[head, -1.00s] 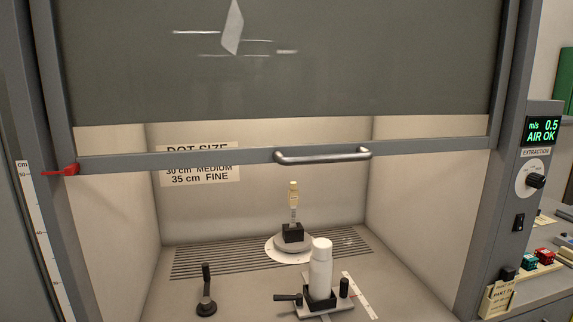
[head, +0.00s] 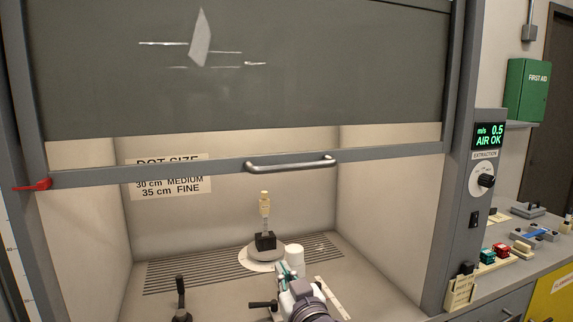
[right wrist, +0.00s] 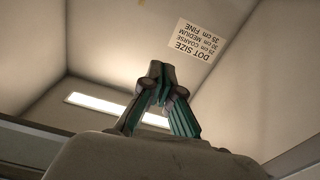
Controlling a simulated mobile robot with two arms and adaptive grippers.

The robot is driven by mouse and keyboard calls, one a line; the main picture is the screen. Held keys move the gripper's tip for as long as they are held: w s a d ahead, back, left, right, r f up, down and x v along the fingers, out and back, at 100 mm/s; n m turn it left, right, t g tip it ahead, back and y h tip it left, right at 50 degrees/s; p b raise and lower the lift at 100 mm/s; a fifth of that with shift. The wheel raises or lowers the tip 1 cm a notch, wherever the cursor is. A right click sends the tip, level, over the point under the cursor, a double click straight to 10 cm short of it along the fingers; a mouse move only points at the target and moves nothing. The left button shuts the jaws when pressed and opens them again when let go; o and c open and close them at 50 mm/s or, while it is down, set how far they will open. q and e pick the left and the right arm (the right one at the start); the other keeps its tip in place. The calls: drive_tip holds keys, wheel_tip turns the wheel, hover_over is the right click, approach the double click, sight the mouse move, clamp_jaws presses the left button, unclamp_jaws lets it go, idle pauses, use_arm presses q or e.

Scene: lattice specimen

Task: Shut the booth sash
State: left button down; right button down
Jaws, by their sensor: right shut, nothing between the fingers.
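The booth sash (head: 230,75) is a dark grey pane in a grey frame, standing raised with the booth open below it. Its silver bar handle (head: 290,163) is on the bottom rail. A red pointer (head: 35,185) sits at the rail's left end, by a cm scale. My right gripper (head: 283,270) is low in the booth opening, below the handle and apart from it. In the right wrist view its teal-padded fingers (right wrist: 163,75) meet at the tips, with nothing between them. My left gripper is out of view.
A white bottle (head: 294,256) is partly hidden by my right gripper. A stand with a pale-topped piece (head: 265,225) is behind it. A black lever (head: 181,295) stands at front left. The control panel (head: 487,165) flanks the right side. The DOT SIZE sign (right wrist: 197,42) shows upside down.

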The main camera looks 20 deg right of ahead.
sight(288, 166)
drive_tip(key=s+r+t, duration=0.2)
drive_tip(key=s+r, duration=0.2)
drive_tip(key=r, duration=0.4)
drive_tip(key=s+r+m+t, duration=0.1)
drive_tip(key=s+r+t, duration=0.1)
drive_tip(key=s+r, duration=0.35)
drive_tip(key=s+r+t, duration=0.2)
drive_tip(key=s+r, duration=0.1)
drive_tip(key=r, duration=0.6)
drive_tip(key=p+x, duration=0.5)
drive_tip(key=x, duration=0.6)
drive_tip(key=shift+w+d+f, duration=0.1)
drive_tip(key=shift+f, duration=2.2)
drive_tip(key=shift+f, duration=0.15)
